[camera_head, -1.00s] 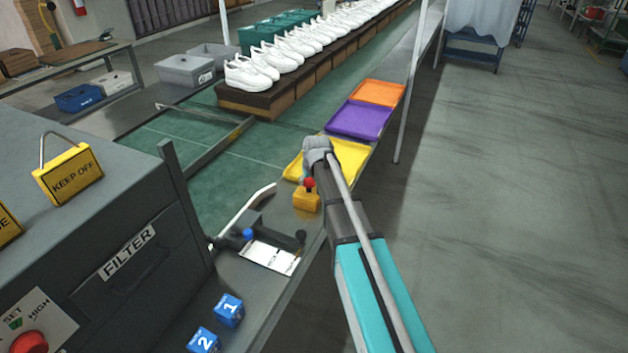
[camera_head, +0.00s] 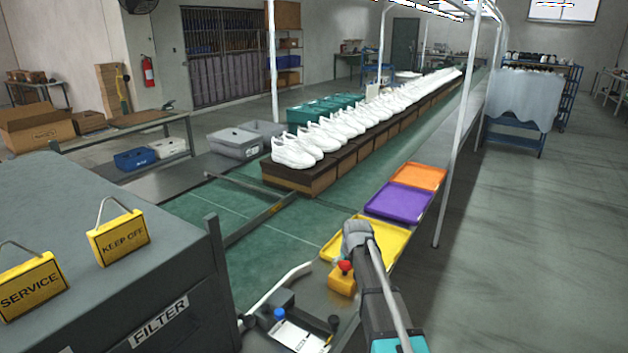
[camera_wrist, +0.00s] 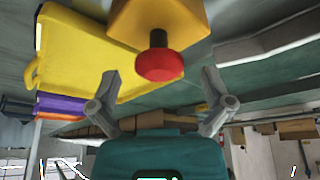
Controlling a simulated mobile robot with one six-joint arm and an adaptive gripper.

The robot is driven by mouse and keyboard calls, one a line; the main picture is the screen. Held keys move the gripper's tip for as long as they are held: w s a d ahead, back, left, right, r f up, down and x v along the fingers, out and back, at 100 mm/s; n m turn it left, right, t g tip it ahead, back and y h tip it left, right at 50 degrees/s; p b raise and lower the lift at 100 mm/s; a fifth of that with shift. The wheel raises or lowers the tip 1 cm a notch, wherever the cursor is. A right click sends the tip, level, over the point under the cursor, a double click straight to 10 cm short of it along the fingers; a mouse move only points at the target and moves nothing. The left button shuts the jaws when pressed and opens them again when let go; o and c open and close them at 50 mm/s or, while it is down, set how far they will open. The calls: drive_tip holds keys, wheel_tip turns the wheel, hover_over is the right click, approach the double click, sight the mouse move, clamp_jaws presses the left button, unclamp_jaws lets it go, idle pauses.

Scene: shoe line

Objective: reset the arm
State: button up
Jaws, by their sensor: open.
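My gripper (camera_wrist: 160,80) is open, with its two grey fingers spread apart and nothing held between them. In the wrist view a yellow box (camera_wrist: 155,15) with a red button (camera_wrist: 158,65) appears beyond the fingers, and the button shows in the gap between them. I cannot tell how far off it is. In the head view my arm (camera_head: 372,275) reaches up from the bottom edge, beside the yellow box (camera_head: 342,283) with its red button. My fingers are hidden in that view.
Yellow (camera_head: 385,242), purple (camera_head: 400,203) and orange (camera_head: 418,177) trays lie along the belt's right edge. A dark machine (camera_head: 110,270) with yellow signs stands left. White shoes (camera_head: 330,137) line the conveyor. A white post (camera_head: 460,130) rises beside the trays. Floor at right is clear.

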drive_tip(key=s+r+m+g+p, duration=0.1)
drive_tip(key=s+r+g+p, duration=0.1)
drive_tip(key=s, duration=1.2)
drive_tip(key=s+d+r+g+p, duration=0.1)
drive_tip(key=s+p, duration=0.3)
drive_tip(key=s, duration=1)
drive_tip(key=shift+d+r+m+g+h, duration=0.3)
drive_tip(key=shift+r+m+g, duration=0.1)
drive_tip(key=shift+r+g, duration=0.4)
drive_tip(key=shift+r, duration=0.1)
